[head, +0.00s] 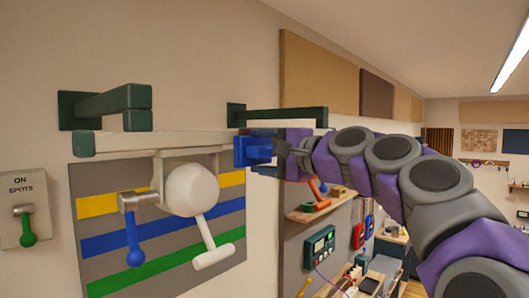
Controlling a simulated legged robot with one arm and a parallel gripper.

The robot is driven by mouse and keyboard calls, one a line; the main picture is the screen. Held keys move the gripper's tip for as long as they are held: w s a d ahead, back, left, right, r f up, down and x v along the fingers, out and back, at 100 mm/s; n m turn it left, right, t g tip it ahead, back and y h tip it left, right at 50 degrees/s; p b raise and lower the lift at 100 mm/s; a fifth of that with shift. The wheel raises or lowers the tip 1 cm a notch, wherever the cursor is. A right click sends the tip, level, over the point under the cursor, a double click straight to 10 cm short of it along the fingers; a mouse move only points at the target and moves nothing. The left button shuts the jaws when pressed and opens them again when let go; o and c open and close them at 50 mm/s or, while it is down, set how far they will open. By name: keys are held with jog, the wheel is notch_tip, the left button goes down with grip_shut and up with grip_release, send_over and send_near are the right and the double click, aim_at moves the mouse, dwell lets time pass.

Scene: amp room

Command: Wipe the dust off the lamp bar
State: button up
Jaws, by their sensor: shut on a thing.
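The lamp bar (165,141) is a pale horizontal bar in front of the wall, at the left of the head view. A white globe (192,190) shows just below it. My gripper (282,149) comes from the right and is shut on a blue block (254,151), which looks like a wiper. The block is at the bar's right end; whether it touches the bar is not clear. The fingertips are small and partly hidden by the block. Dust on the bar cannot be made out.
Dark green brackets (112,101) and (285,118) stick out above the bar. Below hang a blue-handled lever (133,240) and a white handle (211,254) before a striped panel (105,170). A switch plate (12,222) is at far left. A wooden shelf (312,212) lies below my arm.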

jog(key=shift+v, duration=0.8)
jog(key=v, duration=0.4)
jog(key=shift+s+d, duration=0.1)
jog(key=shift+d, duration=0.05)
jog(key=v, duration=0.3)
